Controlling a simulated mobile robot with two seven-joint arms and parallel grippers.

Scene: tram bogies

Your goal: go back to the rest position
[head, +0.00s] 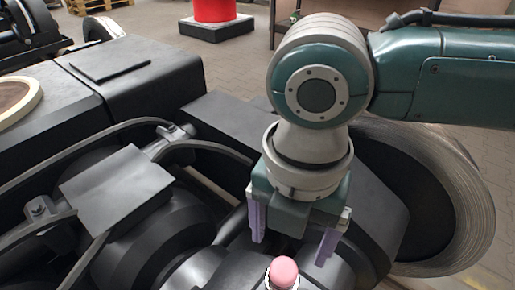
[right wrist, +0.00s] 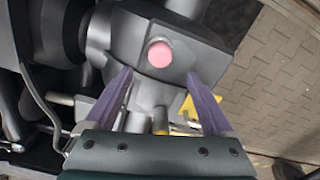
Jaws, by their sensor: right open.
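My right gripper (head: 292,238) hangs from the arm that comes in from the right and points down over the black bogie (head: 115,185). Its two purple fingers are apart with nothing between them. A pink round cap (head: 284,271) sits on the bogie just beyond and below the fingertips in the head view. In the right wrist view the open fingers (right wrist: 163,88) frame the same pink cap (right wrist: 160,54), which lies ahead of them and apart from them. My left gripper is not in view.
A large wheel (head: 455,200) stands right of the gripper, close to my arm. A red cylinder on a black base (head: 215,12) stands at the back. A wooden-coloured ring (head: 18,98) lies on the bogie at left. Paved floor (head: 480,150) is free at right.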

